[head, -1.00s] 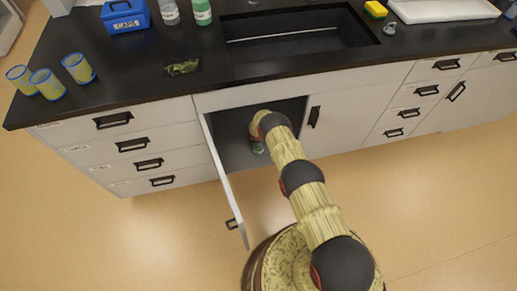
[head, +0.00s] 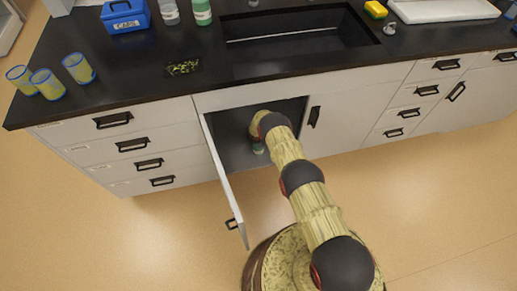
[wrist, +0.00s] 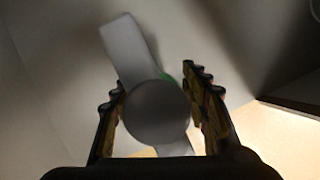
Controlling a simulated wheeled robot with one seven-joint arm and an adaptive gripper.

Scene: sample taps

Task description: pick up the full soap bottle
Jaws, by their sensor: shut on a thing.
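My gripper (wrist: 157,88) is inside the open cupboard under the sink. In the wrist view its two fingers close on either side of a bottle-like thing with a round grey top (wrist: 155,113). I take this to be the soap bottle. A pale long shape (wrist: 128,48) shows beyond the round top, with a little green beside it; I cannot tell whether it belongs to the same thing. In the head view my arm hides most of the gripper, and only a small pale piece (head: 258,149) shows below it. How full the bottle is does not show.
The cupboard door (head: 226,180) stands open at left. A closed door (head: 345,120) is at right.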

